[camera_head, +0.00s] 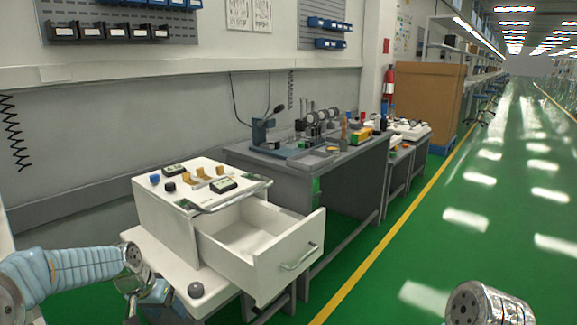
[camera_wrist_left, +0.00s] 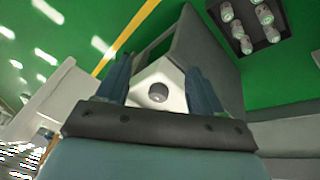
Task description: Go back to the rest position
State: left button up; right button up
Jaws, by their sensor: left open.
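My left arm comes in from the lower left in the head view, and my left gripper (camera_head: 135,298) hangs at the left side of the white cart (camera_head: 163,220). In the left wrist view my left gripper (camera_wrist_left: 160,88) has its two blue fingers apart, with nothing between them. A white corner with a round grey knob (camera_wrist_left: 158,92) shows beyond the fingers. My right arm shows only as a metal link at the bottom right of the head view; its gripper is out of view.
The cart's drawer (camera_head: 262,240) stands pulled out, and looks empty. Small blue, black and yellow items lie on the cart top. A grey workbench (camera_head: 345,180) with equipment stands behind. The green floor (camera_head: 440,240) at the right is clear.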

pick_arm(q)
jog(key=s+d+f, duration=0.4)
jog(key=d+f, duration=0.3)
jog(key=f, duration=0.5)
jog(key=s+d+f+n+g, duration=0.1)
jog(key=s+d+f, duration=0.3)
jog(key=s, duration=0.3)
jog(key=s+d+f+h, duration=0.1)
jog(key=s+d+f, duration=0.4)
jog(key=s+f, duration=0.1)
jog(key=s+d+f+n+g, duration=0.1)
jog(key=s+d+f, duration=0.3)
jog(key=s, duration=0.4)
jog(key=shift+s+d+f+n+g+h, duration=0.2)
jog(key=shift+d+f+n+g+h, duration=0.15)
jog(key=shift+f, duration=0.2)
jog(key=shift+a, duration=0.1)
pick_arm(e)
jog(key=shift+c, duration=0.4)
